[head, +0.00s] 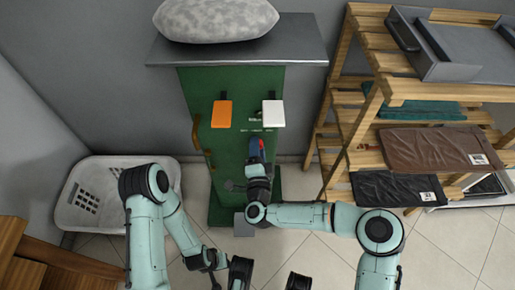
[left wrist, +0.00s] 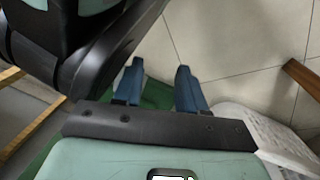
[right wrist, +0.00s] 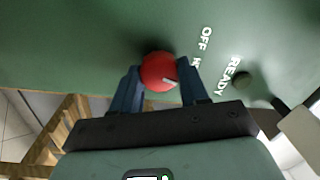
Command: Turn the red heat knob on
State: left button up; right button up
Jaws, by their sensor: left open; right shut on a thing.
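The red heat knob (right wrist: 158,72) is on the green panel (right wrist: 60,50) in the right wrist view, with a white pointer mark toward its lower right edge. My right gripper (right wrist: 158,66) has one blue finger on each side of the knob and is shut on it. In the head view the right gripper (head: 258,150) is at the front of the green cabinet (head: 195,85), mostly hiding the knob. White lettering reading OFF (right wrist: 205,38) and READY (right wrist: 229,76) is right of the knob. My left gripper (left wrist: 160,75) is open and empty, pointing toward the floor.
An orange block (head: 222,114) and a white block (head: 273,114) stick out from the cabinet. A grey cushion (head: 215,18) lies on its top. A white laundry basket (head: 85,215) stands left. A wooden rack (head: 345,150) with folded cloths stands right.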

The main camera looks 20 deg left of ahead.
pick_arm(q)
jog(key=shift+s+a+f+g+b, duration=0.1)
jog(key=shift+s+f+g+b, duration=0.25)
jog(key=shift+s+f, duration=0.35)
pick_arm(e)
jog(key=m, duration=0.5)
jog(key=shift+f+m, duration=0.1)
jog(key=shift+m, duration=0.3)
pick_arm(q)
jog(key=shift+s+r, duration=0.1)
jog(key=shift+s, duration=0.05)
pick_arm(e)
jog(key=o, duration=1.1)
jog(key=shift+c, duration=0.2)
pick_arm(q)
jog(key=w+r+t+p, duration=0.2)
jog(key=w+r+p, duration=0.1)
jog(key=w+r, duration=0.2)
jog(key=shift+w+d, duration=0.45)
jog(key=shift+w, duration=0.1)
pick_arm(e)
jog(key=v, duration=1.3)
jog(key=shift+s, duration=0.3)
jog(key=shift+a, duration=0.1)
